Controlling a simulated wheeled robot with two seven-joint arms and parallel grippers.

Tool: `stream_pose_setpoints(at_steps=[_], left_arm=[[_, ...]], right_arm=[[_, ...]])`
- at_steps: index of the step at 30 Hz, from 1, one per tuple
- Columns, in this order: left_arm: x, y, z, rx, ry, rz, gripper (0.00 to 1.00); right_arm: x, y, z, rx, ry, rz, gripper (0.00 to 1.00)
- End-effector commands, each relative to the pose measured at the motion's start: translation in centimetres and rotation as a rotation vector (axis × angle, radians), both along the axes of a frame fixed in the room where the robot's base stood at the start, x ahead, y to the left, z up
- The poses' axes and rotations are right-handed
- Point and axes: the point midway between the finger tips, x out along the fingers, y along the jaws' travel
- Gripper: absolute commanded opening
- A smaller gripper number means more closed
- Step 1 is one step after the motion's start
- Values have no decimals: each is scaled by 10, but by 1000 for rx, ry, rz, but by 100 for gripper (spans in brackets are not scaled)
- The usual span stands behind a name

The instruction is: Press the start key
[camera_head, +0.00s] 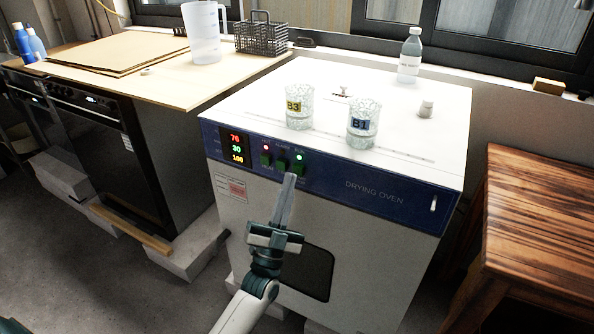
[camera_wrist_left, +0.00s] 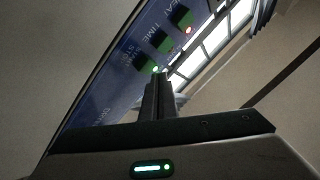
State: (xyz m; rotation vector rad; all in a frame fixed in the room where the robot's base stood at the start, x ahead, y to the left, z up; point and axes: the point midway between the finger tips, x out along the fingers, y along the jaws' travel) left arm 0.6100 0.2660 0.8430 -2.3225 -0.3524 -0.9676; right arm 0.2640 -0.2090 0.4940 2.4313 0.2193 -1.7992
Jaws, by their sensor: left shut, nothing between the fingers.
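The white drying oven (camera_head: 390,250) has a blue front panel (camera_head: 385,195) with three green keys in a row. The rightmost key (camera_head: 299,166) has a lit green lamp above it. In the left wrist view the end key (camera_wrist_left: 140,62) lies nearest the fingertips, beside a green lamp. My left gripper (camera_head: 290,180) is shut and empty, fingers pointing up at the panel just below the keys. The fingertips also show in the left wrist view (camera_wrist_left: 157,78). I cannot tell whether they touch the panel. My right gripper is out of view.
Beakers B3 (camera_head: 299,107) and B1 (camera_head: 362,122) stand on the oven top, with a bottle (camera_head: 410,55) and a small white container (camera_head: 426,108) behind. A red, green and yellow display (camera_head: 236,148) is left of the keys. A wooden table (camera_head: 535,215) stands right.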

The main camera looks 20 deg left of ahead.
Motion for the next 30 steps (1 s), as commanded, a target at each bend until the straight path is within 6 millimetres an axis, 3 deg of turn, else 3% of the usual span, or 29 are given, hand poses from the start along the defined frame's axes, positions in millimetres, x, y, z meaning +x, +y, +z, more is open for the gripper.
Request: stream_pose_setpoints(at_steps=[8,24,30], left_arm=[[-3,0,1,0,0,0,0],[-44,4,1,0,1,0,0],[-50,4,0,0,1,0,0]], right_arm=[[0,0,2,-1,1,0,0],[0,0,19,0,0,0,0],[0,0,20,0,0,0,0]])
